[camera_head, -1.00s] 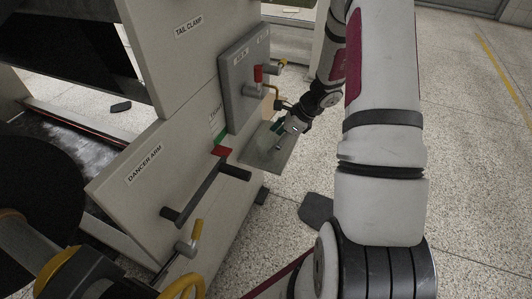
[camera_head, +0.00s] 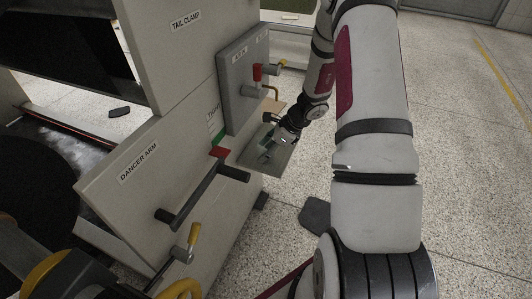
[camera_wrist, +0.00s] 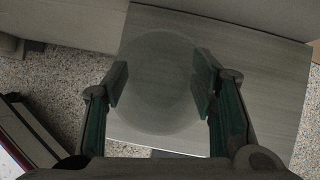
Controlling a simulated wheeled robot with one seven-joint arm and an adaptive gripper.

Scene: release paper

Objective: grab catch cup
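The catch cup (camera_wrist: 155,105) shows in the wrist view as a faint, see-through grey round shape on a flat grey shelf plate (camera_wrist: 260,75). My gripper (camera_wrist: 162,80) is open, with its green-padded fingers on the left and right of the round shape. The fingertips overlap its edges in the picture; I cannot tell whether they touch it. In the head view my gripper (camera_head: 273,143) is low over the shelf plate (camera_head: 277,167), and the cup is too small and covered to make out clearly.
A black-gripped dancer arm lever (camera_head: 233,173) sticks out left of the shelf. Open speckled floor (camera_head: 460,130) lies to the right.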

